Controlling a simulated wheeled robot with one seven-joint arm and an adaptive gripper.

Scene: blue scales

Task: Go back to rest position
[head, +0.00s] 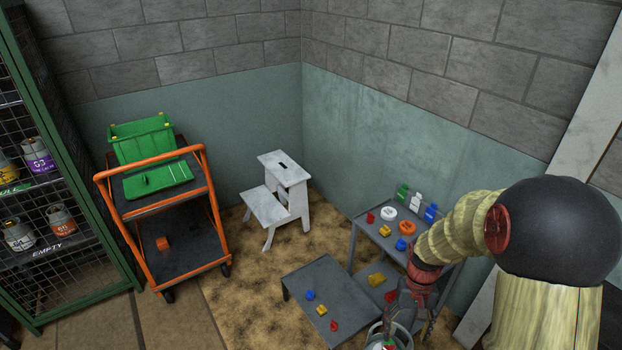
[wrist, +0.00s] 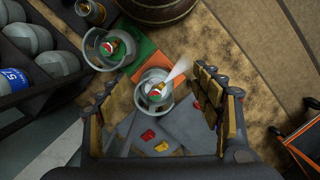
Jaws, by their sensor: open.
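My gripper (head: 412,300) hangs at the lower right of the head view, at the end of my arm, beside the low grey table. In the wrist view my gripper (wrist: 163,92) is open, with its padded fingers wide apart at left and right. A grey gas cylinder (wrist: 150,112) with a round collar and a red and green valve top shows between the fingers. I see no finger touching it, and its exact depth is unclear. The cylinder's top (head: 376,334) also shows at the bottom edge of the head view, partly cut off.
A second cylinder (wrist: 108,44) stands on a green mat. Low grey table (head: 318,272) and taller table (head: 364,236) carry small coloured blocks. An orange cart (head: 205,190) with a green crate (head: 140,140), a white step stool (head: 285,175) and a caged shelf (head: 75,190) stand around open floor.

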